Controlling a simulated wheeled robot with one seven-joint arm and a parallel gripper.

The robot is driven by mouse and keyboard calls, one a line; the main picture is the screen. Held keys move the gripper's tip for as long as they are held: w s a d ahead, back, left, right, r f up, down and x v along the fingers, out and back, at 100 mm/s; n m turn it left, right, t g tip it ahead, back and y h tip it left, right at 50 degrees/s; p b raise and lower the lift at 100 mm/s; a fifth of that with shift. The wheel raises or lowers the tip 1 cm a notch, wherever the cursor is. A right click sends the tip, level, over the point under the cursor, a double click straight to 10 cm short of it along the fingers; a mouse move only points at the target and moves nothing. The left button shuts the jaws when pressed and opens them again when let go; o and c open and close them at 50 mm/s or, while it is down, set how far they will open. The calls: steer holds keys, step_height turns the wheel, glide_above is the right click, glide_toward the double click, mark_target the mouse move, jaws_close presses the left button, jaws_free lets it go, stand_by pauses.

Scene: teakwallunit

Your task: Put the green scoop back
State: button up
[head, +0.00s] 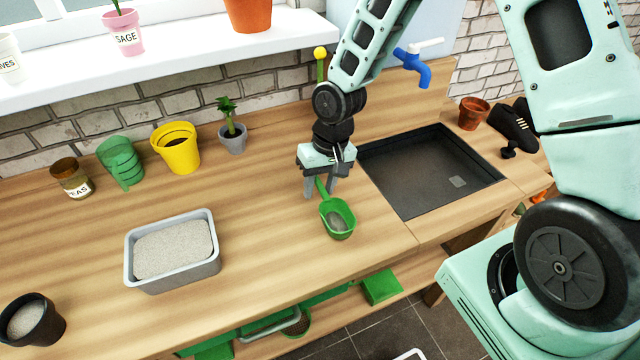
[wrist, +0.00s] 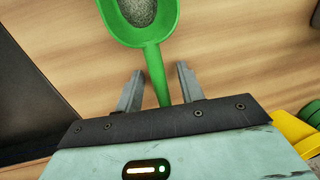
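The green scoop (head: 339,218) lies on the wooden bench left of the sink, with some grey grit in its bowl. In the wrist view the scoop (wrist: 143,32) has its bowl at the top and its handle running down toward my gripper. My gripper (head: 321,190) is over the handle, pointing down. In the wrist view my gripper (wrist: 158,82) is open, with one finger on each side of the handle and a gap on both sides. The handle's end is hidden behind the gripper body.
A grey tub of grit (head: 217,262) stands left on the bench. A green jug-like container (head: 122,163), yellow pot (head: 176,150), labelled jar (head: 71,178) and small plant (head: 232,133) stand along the back. The dark sink (head: 428,170) is right. A black pot (head: 34,318) is front left.

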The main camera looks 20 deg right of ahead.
steer(key=shift+r, duration=0.1)
step_height(320, 180, up, 11)
steer(key=d, duration=0.2)
steer(key=s+a+r+n, duration=0.2)
steer(key=s, duration=0.5)
steer(key=s+a+r+n+h, duration=0.1)
steer(key=s+a+r+n, duration=0.2)
steer(key=s, duration=0.4)
steer(key=s+a+r+n, duration=0.2)
steer(key=s+a, duration=0.1)
steer(key=s, duration=0.5)
steer(key=shift+a+r+n+h, duration=0.15)
steer(key=shift+r+n+h, duration=0.05)
steer(key=shift+n+h, duration=0.1)
